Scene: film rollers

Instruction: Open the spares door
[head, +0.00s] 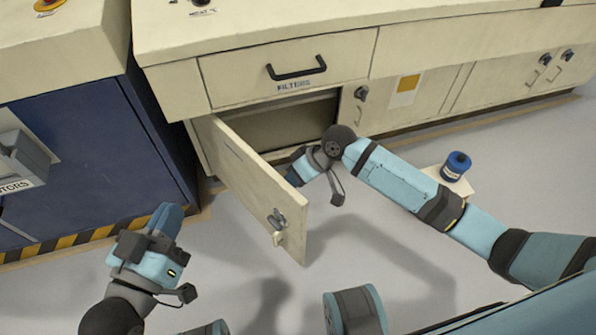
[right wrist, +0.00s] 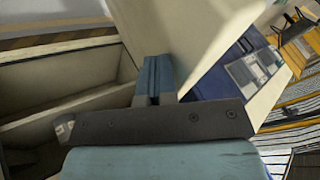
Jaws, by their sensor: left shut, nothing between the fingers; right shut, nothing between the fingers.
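A cream cabinet door (head: 255,185) under the drawer marked FILTERS stands wide open, swung out from its left edge. Its latch (head: 277,218) and a small pull are near its free edge. No spares label is readable on it. The cabinet opening (head: 290,122) behind it looks empty where visible. My right gripper (head: 294,178) is shut and empty beside the inner face of the door; in the right wrist view its fingers (right wrist: 153,75) are close to the door panel (right wrist: 205,45), contact unclear. My left gripper (head: 168,218) is shut and empty, left of the door, above the floor.
The FILTERS drawer (head: 290,72) above is closed. A blue cabinet (head: 90,150) stands left, with a striped strip along its foot. A blue pot (head: 456,165) stands on a pale sheet on the floor at right. Other cream doors (head: 500,80) are closed. Floor in front is clear.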

